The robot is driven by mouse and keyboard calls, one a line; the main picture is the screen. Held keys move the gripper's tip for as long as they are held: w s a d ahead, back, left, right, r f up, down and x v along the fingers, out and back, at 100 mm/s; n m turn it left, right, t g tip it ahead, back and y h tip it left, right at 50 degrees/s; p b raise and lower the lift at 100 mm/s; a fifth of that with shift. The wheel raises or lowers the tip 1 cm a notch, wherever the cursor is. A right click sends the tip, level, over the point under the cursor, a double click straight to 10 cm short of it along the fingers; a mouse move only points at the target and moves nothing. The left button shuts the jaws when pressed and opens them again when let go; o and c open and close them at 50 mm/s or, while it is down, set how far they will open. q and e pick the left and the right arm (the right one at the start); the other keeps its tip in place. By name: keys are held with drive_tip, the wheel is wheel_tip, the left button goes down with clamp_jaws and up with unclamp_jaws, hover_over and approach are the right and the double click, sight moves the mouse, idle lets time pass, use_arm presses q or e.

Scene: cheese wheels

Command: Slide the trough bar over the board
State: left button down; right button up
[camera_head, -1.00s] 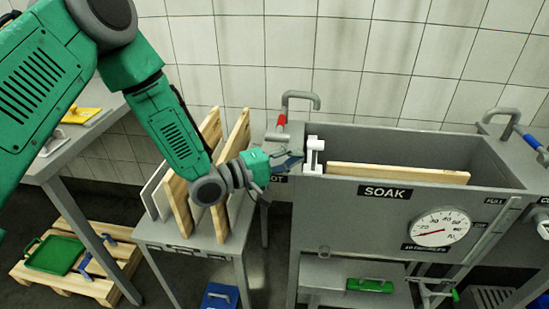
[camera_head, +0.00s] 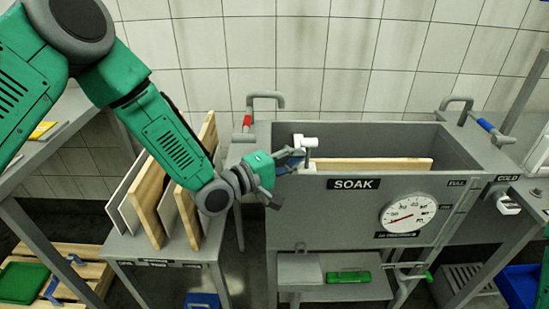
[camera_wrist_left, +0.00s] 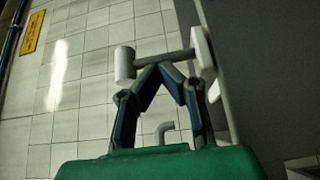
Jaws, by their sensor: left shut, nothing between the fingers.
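The white trough bar (camera_head: 307,142) sits at the left part of the grey trough marked SOAK, with its foot at the front rim. It overlaps the left end of the wooden board (camera_head: 375,164), which stands in the trough. My left gripper (camera_head: 296,157) is at the left side of the bar, close against it, with its fingers shut and nothing between them. In the left wrist view, the fingertips (camera_wrist_left: 160,68) meet just below the bar's rod (camera_wrist_left: 160,60). Exact contact is hard to tell. My right gripper is not in view.
The trough (camera_head: 240,160) has bent pipes at both ends and a round dial (camera_head: 408,213) on its front. A rack (camera_head: 165,268) with several upright boards stands to the left, beneath my left arm. The trough's rim to the right is clear.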

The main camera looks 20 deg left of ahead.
use_arm(q)
drive_tip(key=w+d, duration=0.1)
drive_tip(key=d, duration=0.2)
drive_tip(key=w+d+b, duration=0.1)
drive_tip(key=d, duration=0.2)
drive_tip(key=w+d, duration=0.1)
drive_tip(key=d, duration=0.3)
drive_tip(key=shift+s, duration=0.1)
drive_tip(key=shift+a, duration=0.1)
drive_tip(key=shift+b, duration=0.3)
